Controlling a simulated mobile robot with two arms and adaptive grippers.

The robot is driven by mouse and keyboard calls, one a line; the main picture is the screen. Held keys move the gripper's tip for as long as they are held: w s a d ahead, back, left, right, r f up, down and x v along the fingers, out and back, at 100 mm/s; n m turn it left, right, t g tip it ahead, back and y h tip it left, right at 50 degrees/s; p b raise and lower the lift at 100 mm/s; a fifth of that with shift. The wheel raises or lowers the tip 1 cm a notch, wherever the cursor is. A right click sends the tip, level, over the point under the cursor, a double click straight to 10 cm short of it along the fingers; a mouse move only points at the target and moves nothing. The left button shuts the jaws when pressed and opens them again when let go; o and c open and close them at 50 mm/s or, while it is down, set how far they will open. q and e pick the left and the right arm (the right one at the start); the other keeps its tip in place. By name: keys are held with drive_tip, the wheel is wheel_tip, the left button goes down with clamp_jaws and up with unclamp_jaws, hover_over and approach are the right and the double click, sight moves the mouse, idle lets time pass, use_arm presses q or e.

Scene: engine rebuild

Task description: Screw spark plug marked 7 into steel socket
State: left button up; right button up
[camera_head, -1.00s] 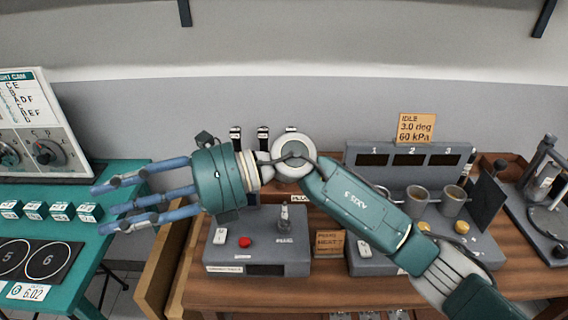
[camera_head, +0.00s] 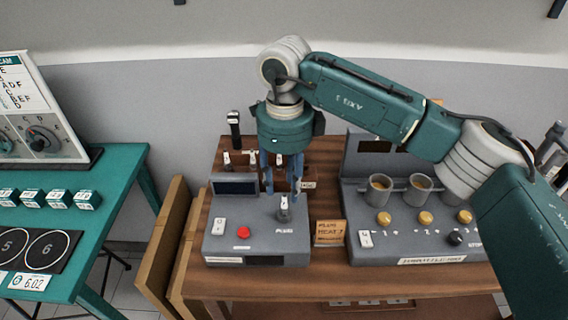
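My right gripper (camera_head: 281,192) points down over the back of a grey plug tester (camera_head: 262,240). Its blue fingers stand apart, with a small pale thing behind or between them; I cannot tell which. A spark plug (camera_head: 284,206) with a white label stands upright in the holder on the tester's right side, just below and in front of the fingers. More plugs with white labels, one at the left (camera_head: 227,160) and one beside it (camera_head: 253,160), stand in a wooden rack behind the tester. The numbers are too small to read. My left gripper is not in view.
A grey console (camera_head: 415,258) with metal cups and yellow knobs stands to the right. A small sign (camera_head: 330,233) is between it and the tester. A dark upright plug-like item (camera_head: 234,128) rises behind the rack. A teal table (camera_head: 120,180) stands at the left, across a gap.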

sight(285, 193)
wheel_tip(285, 193, down, 6)
drive_tip(key=shift+r+p, duration=0.1)
drive_tip(key=shift+p, duration=0.7)
drive_tip(key=shift+c, duration=0.3)
clamp_jaws()
